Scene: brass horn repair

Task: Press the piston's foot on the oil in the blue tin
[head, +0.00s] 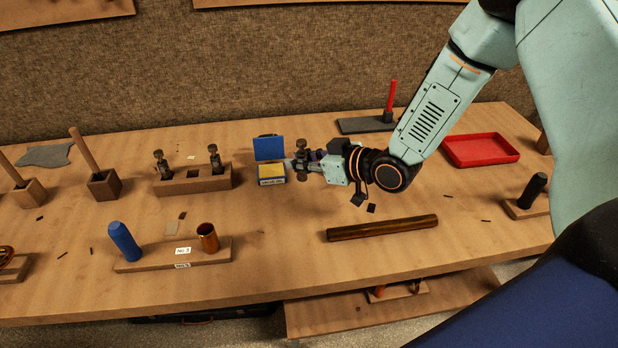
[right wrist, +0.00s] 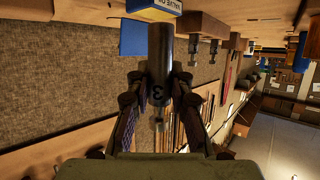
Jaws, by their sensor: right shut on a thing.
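The blue tin (head: 270,181) stands on the bench with its blue lid (head: 268,148) raised at the back and a yellow surface inside. It also shows at the top of the right wrist view (right wrist: 153,9), which looks upside down. My right gripper (head: 304,163) is just right of the tin in the head view. It is shut on a grey metal piston (right wrist: 159,62) marked 3, whose knobbed top (head: 301,146) shows in the head view. The piston's foot end lies close to the tin in the wrist view; I cannot tell whether they touch. My left gripper is out of view.
Left of the tin, a wooden block (head: 193,186) holds two pistons with an empty slot between. In front are a board (head: 140,265) with a blue cylinder and copper cup, and a dark rod (head: 382,228). A red tray (head: 481,148) lies right.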

